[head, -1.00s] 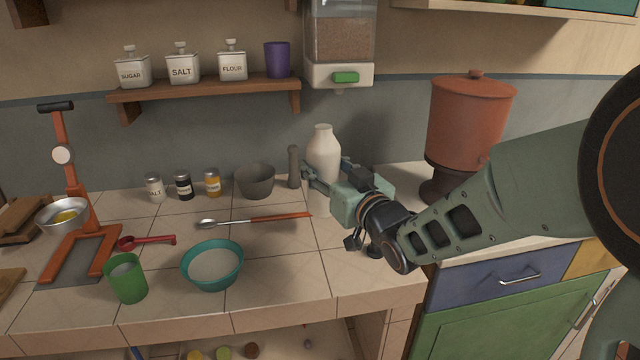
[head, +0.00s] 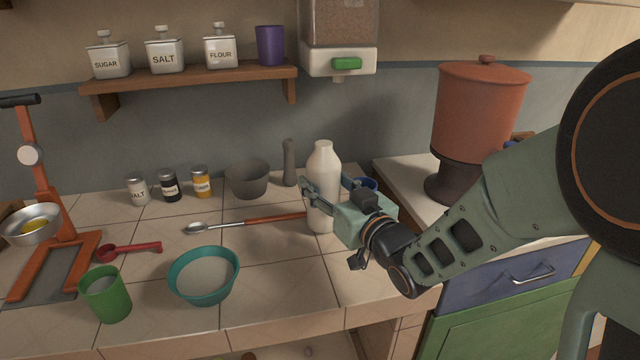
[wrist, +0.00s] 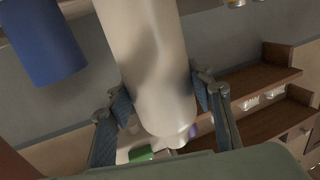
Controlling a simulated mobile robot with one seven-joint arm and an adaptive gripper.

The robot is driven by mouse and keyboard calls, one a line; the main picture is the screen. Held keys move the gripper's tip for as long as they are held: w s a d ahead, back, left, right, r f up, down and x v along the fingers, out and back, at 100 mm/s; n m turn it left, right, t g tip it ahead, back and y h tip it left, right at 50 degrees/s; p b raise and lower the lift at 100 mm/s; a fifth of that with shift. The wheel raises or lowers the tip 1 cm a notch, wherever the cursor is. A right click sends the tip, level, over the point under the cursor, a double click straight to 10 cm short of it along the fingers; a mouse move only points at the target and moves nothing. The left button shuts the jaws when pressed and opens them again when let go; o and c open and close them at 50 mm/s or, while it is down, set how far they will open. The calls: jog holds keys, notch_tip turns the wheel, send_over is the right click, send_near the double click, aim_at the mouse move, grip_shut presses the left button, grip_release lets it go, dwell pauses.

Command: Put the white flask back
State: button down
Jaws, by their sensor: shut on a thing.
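The white flask (head: 322,168) is a bottle with a narrow neck, upright over the counter in the head view. My gripper (head: 327,184) is shut on its body, with one finger on each side. In the wrist view the flask (wrist: 150,65) fills the middle between the two fingers (wrist: 163,98). Its base is near the counter tiles. I cannot tell whether it touches them.
A long-handled spoon (head: 270,219) lies left of the flask, its handle end by it. A pestle (head: 289,165) and a grey bowl (head: 247,180) stand behind left. A blue cup (head: 369,184) is just behind my gripper. A teal bowl (head: 204,292) stands front left. A red urn (head: 480,110) is at right.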

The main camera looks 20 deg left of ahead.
jog(key=shift+f, duration=0.15)
jog(key=shift+f, duration=0.1)
jog(key=c, duration=1)
grip_release()
jog(key=shift+f, duration=0.1)
jog(key=shift+o, duration=0.2)
jog(key=shift+d, duration=0.1)
